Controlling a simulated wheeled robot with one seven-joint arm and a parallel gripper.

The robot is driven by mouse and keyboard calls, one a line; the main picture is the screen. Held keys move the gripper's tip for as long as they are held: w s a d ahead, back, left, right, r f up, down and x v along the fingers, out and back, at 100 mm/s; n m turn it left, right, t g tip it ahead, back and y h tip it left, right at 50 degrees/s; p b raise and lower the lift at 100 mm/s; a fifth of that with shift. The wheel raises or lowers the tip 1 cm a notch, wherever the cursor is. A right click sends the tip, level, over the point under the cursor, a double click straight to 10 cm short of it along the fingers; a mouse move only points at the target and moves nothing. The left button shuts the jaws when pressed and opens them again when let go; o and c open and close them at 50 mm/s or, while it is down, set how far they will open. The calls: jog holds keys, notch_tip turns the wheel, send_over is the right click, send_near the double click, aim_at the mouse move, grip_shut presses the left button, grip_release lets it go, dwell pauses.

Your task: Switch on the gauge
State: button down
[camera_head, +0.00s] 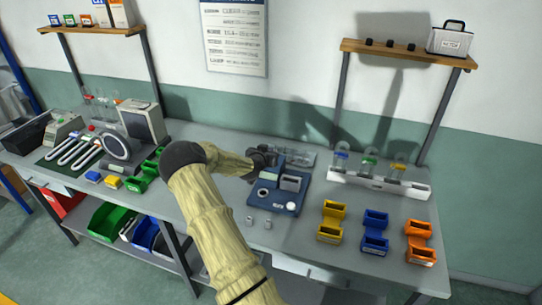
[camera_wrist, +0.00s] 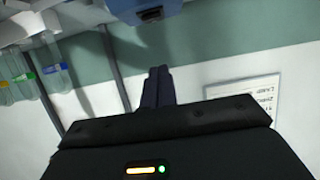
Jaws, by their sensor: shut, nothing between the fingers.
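A blue device (camera_head: 268,198), which looks like the gauge, sits on the bench right of centre in the head view. It has a round grey part, a small display and a grey block on top; its switch cannot be made out. A blue body also shows at the top edge of the wrist view (camera_wrist: 150,10), probably the same device. My gripper (camera_head: 268,158) is at the device's back edge, with its tips partly hidden in the head view. In the wrist view its two dark fingers (camera_wrist: 158,72) are together with nothing between them. Contact with the device cannot be told.
Two small metal pieces (camera_head: 259,223) stand in front of the device. Yellow (camera_head: 331,222), blue (camera_head: 375,232) and orange (camera_head: 420,243) holders stand to the right. A white rack (camera_head: 380,183) with capped tubes is behind them. A grey machine (camera_head: 143,122) stands left.

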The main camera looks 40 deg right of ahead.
jog(key=p+x, duration=0.1)
jog(key=x, duration=0.3)
jog(key=shift+d+p, duration=0.15)
jog(key=shift+p, duration=0.15)
jog(key=shift+a+f+p, duration=0.25)
jog(key=shift+f+p, duration=0.35)
jog(key=shift+f, duration=0.45)
jog(key=shift+s+f, duration=0.1)
jog(key=shift+f, duration=0.8)
jog(key=shift+f, duration=0.1)
